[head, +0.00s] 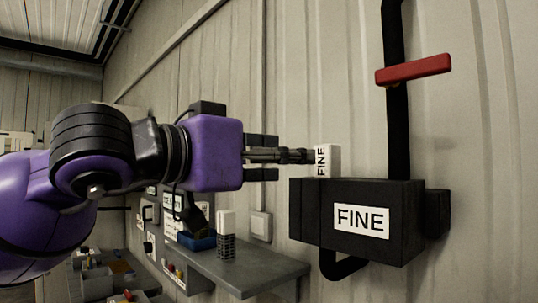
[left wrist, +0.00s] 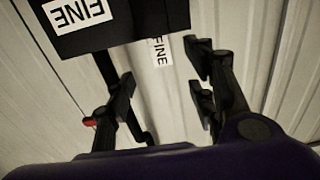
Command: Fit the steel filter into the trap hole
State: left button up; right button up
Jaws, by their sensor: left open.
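The black trap box (head: 305,215) hangs on the wall and bears a white FINE label. A white block marked FINE (head: 333,160) stands upright at its top left; anything below the block is hidden, and no open hole shows. It looks like a filter's cap. My left gripper (head: 298,156) reaches in from the left, its fingertips close to the block. In the left wrist view the fingers (left wrist: 165,78) are spread apart. The white block (left wrist: 160,51) shows between and beyond them, against the box (left wrist: 125,30); contact cannot be told. My right gripper is not in view.
A grey shelf (head: 270,268) below left holds a white-topped piece with a dark mesh body (head: 226,247) and a blue tray (head: 200,241). A black pipe (head: 397,130) with a red lever (head: 413,69) rises behind the box. The wall is close behind.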

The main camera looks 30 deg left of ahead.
pick_arm(q)
jog(key=shift+v, duration=1.1)
jog(key=shift+d+r, duration=0.1)
